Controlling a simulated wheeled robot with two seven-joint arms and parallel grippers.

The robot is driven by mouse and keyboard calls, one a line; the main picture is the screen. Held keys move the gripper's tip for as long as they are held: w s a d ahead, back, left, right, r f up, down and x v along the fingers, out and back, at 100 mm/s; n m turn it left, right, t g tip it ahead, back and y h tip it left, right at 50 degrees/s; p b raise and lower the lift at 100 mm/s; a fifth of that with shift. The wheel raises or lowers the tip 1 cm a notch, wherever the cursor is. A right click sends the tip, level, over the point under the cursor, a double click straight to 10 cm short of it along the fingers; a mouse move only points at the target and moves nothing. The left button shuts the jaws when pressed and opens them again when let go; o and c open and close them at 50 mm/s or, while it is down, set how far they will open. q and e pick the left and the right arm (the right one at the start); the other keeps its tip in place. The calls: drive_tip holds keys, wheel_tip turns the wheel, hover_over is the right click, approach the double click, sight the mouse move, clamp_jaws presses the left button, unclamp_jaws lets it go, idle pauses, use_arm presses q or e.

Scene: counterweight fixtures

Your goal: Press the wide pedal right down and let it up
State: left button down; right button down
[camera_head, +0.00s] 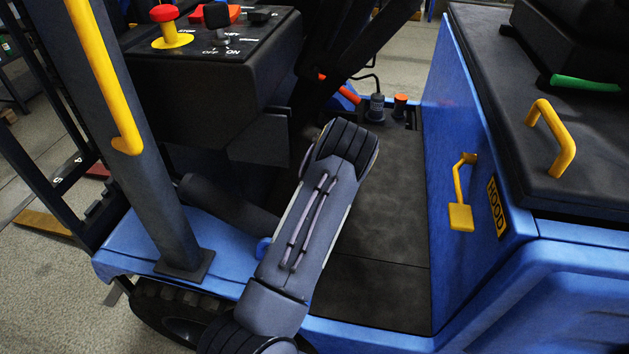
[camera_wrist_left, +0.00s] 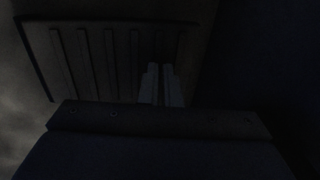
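The wide pedal (camera_wrist_left: 98,60) shows in the left wrist view as a dark, ridged plate at the upper left. My left gripper (camera_wrist_left: 161,72) is in front of the pedal's right part, its two pale fingers close together with nothing seen between them. The view is very dark, so I cannot tell whether the fingertips touch the pedal or how far down it is. In the head view my left arm reaches into the footwell of a blue forklift, and its gripper and the pedal are hidden. My right gripper is not in view.
The dash box (camera_head: 205,95) with a red knob (camera_head: 164,13) overhangs the footwell at the left. A grey post (camera_head: 150,170) with a yellow grab bar (camera_head: 103,75) stands left of my arm. The blue seat housing (camera_head: 465,120) walls the right side. The black floor mat (camera_head: 385,230) is clear.

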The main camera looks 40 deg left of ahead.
use_arm(q)
drive_tip(key=shift+s+a+f, duration=0.25)
drive_tip(key=shift+s+f, duration=0.05)
drive_tip(key=shift+s, duration=0.1)
idle(0.5)
drive_tip(key=v, duration=0.5)
drive_tip(key=shift+w+d+r+p, duration=0.1)
drive_tip(key=shift+w+r+p, duration=0.15)
drive_tip(key=shift+p, duration=0.15)
drive_tip(key=w+d, duration=0.6)
drive_tip(key=d, duration=0.5)
drive_tip(key=shift+s, duration=0.1)
